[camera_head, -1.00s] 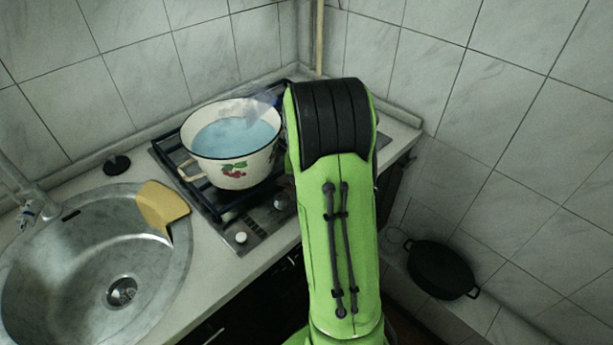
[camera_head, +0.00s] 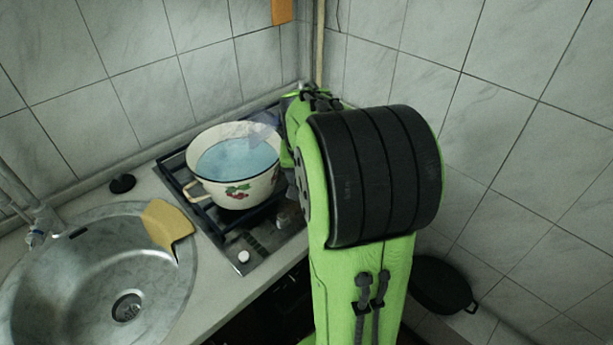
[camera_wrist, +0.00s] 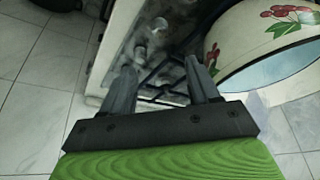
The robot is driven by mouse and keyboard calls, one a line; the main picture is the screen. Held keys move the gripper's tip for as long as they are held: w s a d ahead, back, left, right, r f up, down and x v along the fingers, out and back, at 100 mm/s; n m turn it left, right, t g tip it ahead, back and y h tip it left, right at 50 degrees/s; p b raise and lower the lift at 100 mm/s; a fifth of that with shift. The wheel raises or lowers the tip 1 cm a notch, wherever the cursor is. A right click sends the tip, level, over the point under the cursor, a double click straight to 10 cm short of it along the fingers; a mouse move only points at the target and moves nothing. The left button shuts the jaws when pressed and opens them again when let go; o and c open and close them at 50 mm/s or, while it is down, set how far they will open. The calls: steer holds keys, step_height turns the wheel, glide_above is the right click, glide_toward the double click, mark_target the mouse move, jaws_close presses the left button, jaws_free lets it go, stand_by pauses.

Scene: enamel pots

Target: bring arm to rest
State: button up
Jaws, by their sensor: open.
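My green and black arm rises in the right half of the head view, bent at a large black joint. My gripper is hidden behind the arm there. In the wrist view my gripper (camera_wrist: 162,85) shows two grey fingers spread apart with nothing between them. It is open and empty, beside the enamel pot and over the stove. The white enamel pot (camera_head: 234,187) with cherry decoration stands on the stove and holds bluish water. The pot also shows at the upper right in the wrist view (camera_wrist: 248,35).
The stove (camera_head: 243,262) has a dark grate. A steel sink (camera_head: 60,300) with a yellow cloth-like piece (camera_head: 167,226) on its rim is at left. A black lidded pan (camera_head: 442,286) sits low at right. Tiled walls close off the corner behind.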

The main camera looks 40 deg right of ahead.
stand_by(0.5)
steer(key=s+a+r+n+t+y+p, duration=0.1)
steer(key=s+a+r+n, duration=0.15)
steer(key=a, duration=0.45)
steer(key=s+a+r+n+t, duration=0.1)
steer(key=s+a+r+n, duration=0.1)
steer(key=s+a+r, duration=0.3)
steer(key=s+a+n+y+p, duration=0.1)
steer(key=s+a+n, duration=0.3)
steer(key=s+a, duration=0.4)
steer(key=shift+a+f+y, duration=0.45)
steer(key=shift+a+y, duration=0.05)
steer(key=shift+a, duration=0.25)
